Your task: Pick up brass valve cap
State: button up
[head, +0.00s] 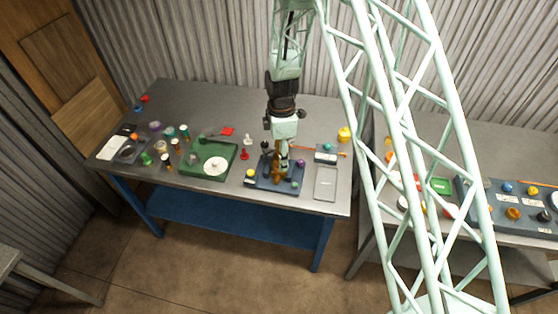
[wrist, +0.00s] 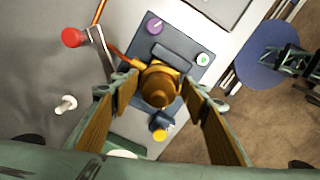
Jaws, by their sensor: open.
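The brass valve cap (wrist: 160,86) is a gold-brown, stepped round piece on a dark blue-grey panel (wrist: 180,52). In the head view the cap (head: 276,172) shows only in part below my gripper (head: 284,155). My gripper (wrist: 157,88) is open, with its two brown-padded fingers on either side of the cap in the wrist view. A small gap shows by the left fingertip; the right one looks very close, and I cannot tell whether it touches. The cap's lower part is hidden from above.
The panel carries a purple knob (wrist: 154,25), a green-white button (wrist: 203,59) and a yellow knob (wrist: 160,135). A red-knobbed lever (wrist: 74,38) and a white peg (wrist: 66,104) stand left. A green tray (head: 232,157) is left of the panel, a grey tray (head: 326,182) right.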

jog(key=c, duration=1)
jog(key=shift+r, duration=0.15)
jog(key=shift+r+b, duration=0.75)
jog(key=shift+r, duration=4.15)
